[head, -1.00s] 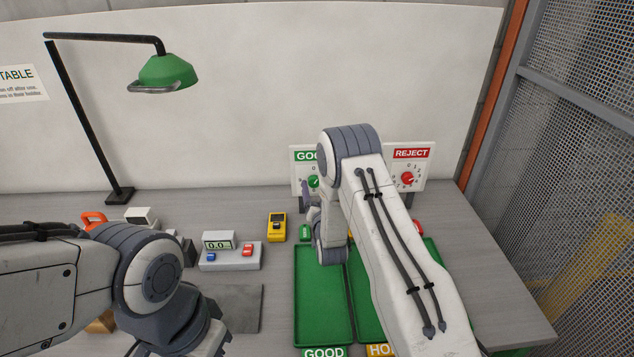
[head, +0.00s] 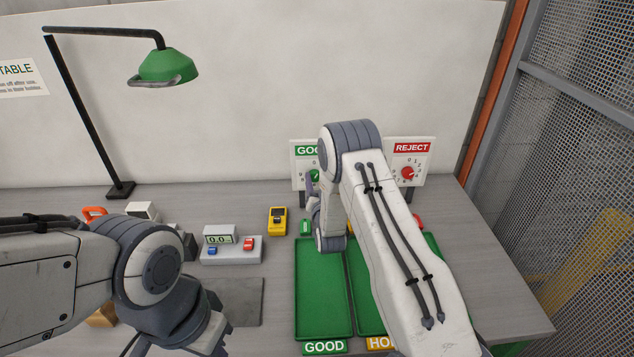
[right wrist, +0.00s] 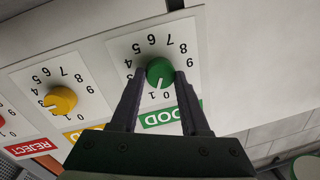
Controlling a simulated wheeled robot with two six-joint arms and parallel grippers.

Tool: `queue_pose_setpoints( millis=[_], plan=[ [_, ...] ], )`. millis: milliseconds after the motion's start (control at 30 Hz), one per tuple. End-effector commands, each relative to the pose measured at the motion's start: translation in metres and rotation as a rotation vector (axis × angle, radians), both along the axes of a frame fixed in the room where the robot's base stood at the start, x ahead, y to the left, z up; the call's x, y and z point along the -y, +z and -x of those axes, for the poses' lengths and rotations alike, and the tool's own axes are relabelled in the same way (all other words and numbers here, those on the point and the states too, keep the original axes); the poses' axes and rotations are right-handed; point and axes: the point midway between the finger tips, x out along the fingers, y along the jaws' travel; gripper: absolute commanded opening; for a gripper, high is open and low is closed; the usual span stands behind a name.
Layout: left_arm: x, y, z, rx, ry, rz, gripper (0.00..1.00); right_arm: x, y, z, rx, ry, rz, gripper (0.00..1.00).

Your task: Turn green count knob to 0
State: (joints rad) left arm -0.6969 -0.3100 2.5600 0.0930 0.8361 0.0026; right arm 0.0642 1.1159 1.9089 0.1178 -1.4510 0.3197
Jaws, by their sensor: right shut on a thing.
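The green count knob (right wrist: 159,71) sits on the white GOOD dial panel (head: 298,160). In the right wrist view the panel is upside down. My right gripper (right wrist: 160,76) has its two dark fingers shut on the knob, one on each side. The knob's white mark points down in that view, toward the 0 and 1 end of the scale; I cannot tell exactly which number it meets. In the head view the knob (head: 315,176) is partly covered by my right gripper (head: 313,189). My left arm is at lower left, and its fingers are out of the frame.
A yellow knob (right wrist: 60,99) is beside the green one. The REJECT panel (head: 425,165) with a red knob (head: 407,173) stands to the right. Green trays (head: 322,290) lie in front. A yellow device (head: 277,222) and a grey scale (head: 231,252) are to the left.

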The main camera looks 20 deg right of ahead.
Motion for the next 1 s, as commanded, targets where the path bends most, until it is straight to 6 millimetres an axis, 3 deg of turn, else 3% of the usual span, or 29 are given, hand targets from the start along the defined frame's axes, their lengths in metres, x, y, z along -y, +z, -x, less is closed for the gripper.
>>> queue_pose_setpoints(
  millis=[600,1000],
  plan=[
    [0.0,-0.039,0.0,0.0,-0.002,0.0,0.0,-0.001,0.0,0.0,-0.103,-0.002,0.365,0.0],
    [0.0,-0.048,0.0,0.0,-0.003,0.0,0.0,-0.001,0.001,0.0,-0.139,-0.001,0.484,0.0]
  ],
)
